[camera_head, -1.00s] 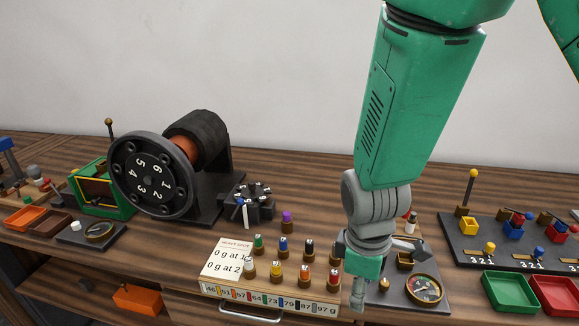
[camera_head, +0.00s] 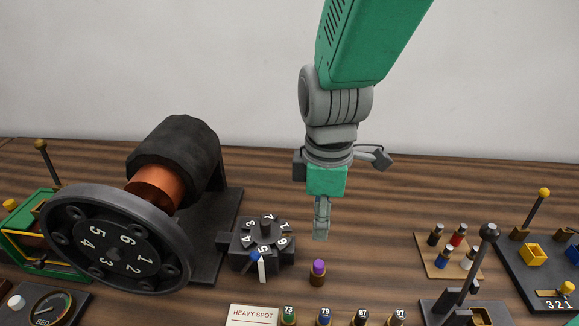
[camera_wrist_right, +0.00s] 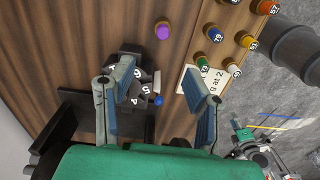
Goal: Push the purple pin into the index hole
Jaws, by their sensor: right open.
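The purple pin (camera_head: 318,267) stands upright in a brown collar on the wooden table, right of a dark numbered block (camera_head: 264,238). In the right wrist view it shows from above as a purple cap (camera_wrist_right: 163,31). My right gripper (camera_head: 321,232) points down above and slightly behind the pin, apart from it. The wrist view shows its two fingers spread with nothing between them (camera_wrist_right: 160,88). A dark wheel (camera_head: 115,250) with white numerals stands at the left. I cannot make out which hole is the index hole.
A copper and black drum (camera_head: 178,155) sits behind the wheel. A blue-tipped lever (camera_head: 257,262) is at the block's front. A heavy-spot card (camera_head: 253,314) and several coloured weights are at the front. The table behind the pin is clear.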

